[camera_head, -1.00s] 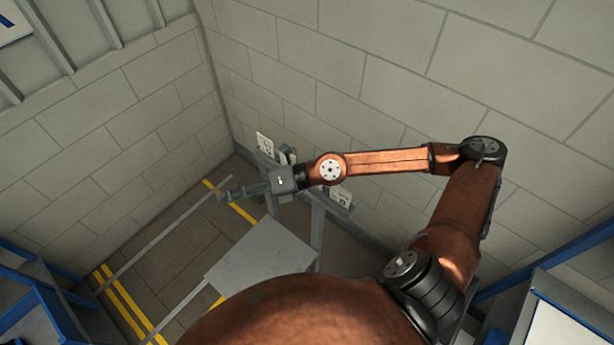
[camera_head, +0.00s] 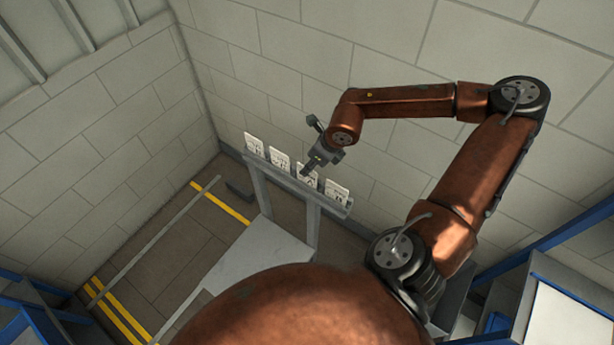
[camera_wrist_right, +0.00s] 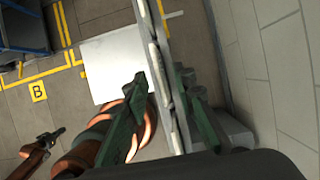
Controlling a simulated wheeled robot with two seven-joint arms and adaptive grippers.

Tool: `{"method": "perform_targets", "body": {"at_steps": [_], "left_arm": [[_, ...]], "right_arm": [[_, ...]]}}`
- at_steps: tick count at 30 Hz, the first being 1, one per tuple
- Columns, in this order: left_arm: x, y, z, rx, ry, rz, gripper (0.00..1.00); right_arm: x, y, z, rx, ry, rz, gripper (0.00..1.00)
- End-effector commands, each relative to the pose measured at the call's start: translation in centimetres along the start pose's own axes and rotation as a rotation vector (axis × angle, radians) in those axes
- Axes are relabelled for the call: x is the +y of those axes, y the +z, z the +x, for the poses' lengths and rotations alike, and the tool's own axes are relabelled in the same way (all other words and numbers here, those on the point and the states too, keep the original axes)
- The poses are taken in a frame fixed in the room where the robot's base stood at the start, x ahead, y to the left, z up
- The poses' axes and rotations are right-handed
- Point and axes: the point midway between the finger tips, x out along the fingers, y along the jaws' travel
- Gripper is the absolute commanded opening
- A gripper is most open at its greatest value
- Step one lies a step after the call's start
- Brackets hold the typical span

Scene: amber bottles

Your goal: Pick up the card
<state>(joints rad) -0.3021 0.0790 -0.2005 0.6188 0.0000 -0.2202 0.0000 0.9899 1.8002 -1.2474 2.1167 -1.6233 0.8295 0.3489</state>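Several white cards with dark markings stand in a row on a narrow grey rack in the head view: a far-left card (camera_head: 253,144), a second card (camera_head: 279,159), a third card (camera_head: 307,182) and a far-right card (camera_head: 336,192). My right gripper (camera_head: 309,167) is at the third card and partly covers it. In the right wrist view, the fingers of my right gripper (camera_wrist_right: 160,80) are apart, one on each side of the row, with the cards (camera_wrist_right: 156,66) seen edge-on. Contact cannot be told. My left gripper (camera_wrist_right: 58,132) shows small at the lower left there; its opening is unclear.
The grey rack (camera_head: 262,193) stands near the block wall (camera_head: 400,50). A pale flat panel (camera_head: 258,252) lies in front of it. Yellow floor lines (camera_head: 222,204) run to the left. Blue-framed furniture (camera_head: 575,240) is at the right and lower left.

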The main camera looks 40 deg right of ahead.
Motion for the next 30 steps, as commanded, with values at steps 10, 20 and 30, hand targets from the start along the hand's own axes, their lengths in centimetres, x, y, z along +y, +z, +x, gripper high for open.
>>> {"method": "perform_targets", "body": {"at_steps": [10, 20, 30], "left_arm": [[-0.1, -0.2, -0.9, 0.001, -0.001, 0.0, 0.0], [-0.1, -0.3, -0.9, 0.003, -0.001, 0.0, 0.0], [-0.2, -0.4, -0.9, 0.005, -0.001, 0.0, 0.0]], "right_arm": [[0.0, 0.0, 2.7, -0.002, 0.0, -0.001, 0.25], [0.0, 0.0, 2.7, -0.001, 0.0, -0.001, 0.11], [0.0, 0.0, 2.7, -0.001, 0.001, -0.001, 0.0]]}}
